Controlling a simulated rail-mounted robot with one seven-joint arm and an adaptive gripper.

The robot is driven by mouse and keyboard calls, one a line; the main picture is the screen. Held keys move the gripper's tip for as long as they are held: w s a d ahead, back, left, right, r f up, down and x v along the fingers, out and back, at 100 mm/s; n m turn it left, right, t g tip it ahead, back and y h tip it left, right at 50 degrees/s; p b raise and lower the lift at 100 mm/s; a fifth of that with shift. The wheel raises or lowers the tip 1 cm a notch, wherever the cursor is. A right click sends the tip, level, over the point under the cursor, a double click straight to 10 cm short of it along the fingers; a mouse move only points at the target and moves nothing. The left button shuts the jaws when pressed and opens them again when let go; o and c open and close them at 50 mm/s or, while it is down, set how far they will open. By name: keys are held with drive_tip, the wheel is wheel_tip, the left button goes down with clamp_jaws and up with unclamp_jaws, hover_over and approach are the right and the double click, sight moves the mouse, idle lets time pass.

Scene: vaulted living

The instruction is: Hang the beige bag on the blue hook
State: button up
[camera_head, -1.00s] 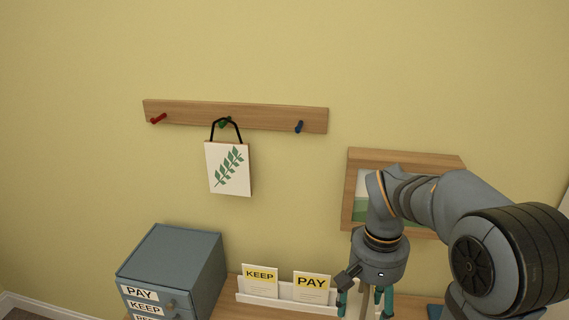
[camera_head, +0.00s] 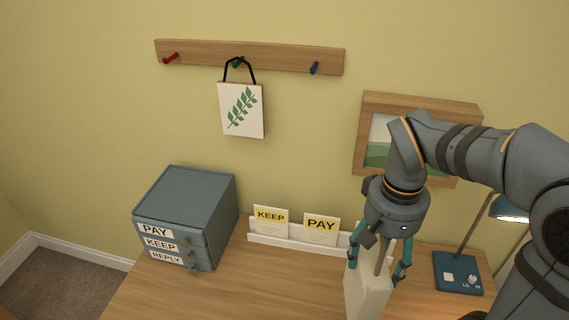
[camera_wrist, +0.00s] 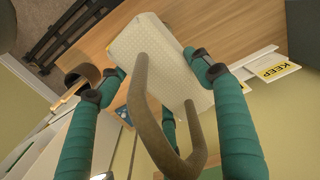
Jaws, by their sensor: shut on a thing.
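The beige bag (camera_head: 368,296) stands upright below my gripper (camera_head: 375,274) in the head view, its lower part cut off by the frame. In the wrist view, the pale body of the bag (camera_wrist: 155,47) lies between the fingertips of my gripper (camera_wrist: 155,74), which is shut on its sides. Its brown handle (camera_wrist: 142,100) loops up between the fingers toward the camera. The blue hook (camera_head: 314,68) is a bare peg near the right end of the wooden wall rail (camera_head: 280,58), above and left of my gripper.
A white leaf-print bag (camera_head: 241,110) hangs from the green hook (camera_head: 238,62); the red hook (camera_head: 171,58) is bare. A framed picture (camera_head: 373,98), lamp (camera_head: 458,273), card holder (camera_head: 292,242) and drawer box (camera_head: 187,208) are nearby. The desk's front left (camera_head: 225,290) is clear.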

drive_tip(key=w+a+f+n, duration=0.1)
drive_tip(key=a+f+n, duration=0.6)
drive_tip(key=a+n, duration=0.6)
drive_tip(key=shift+f+n, duration=0.35)
drive_tip(key=shift+n, duration=0.65)
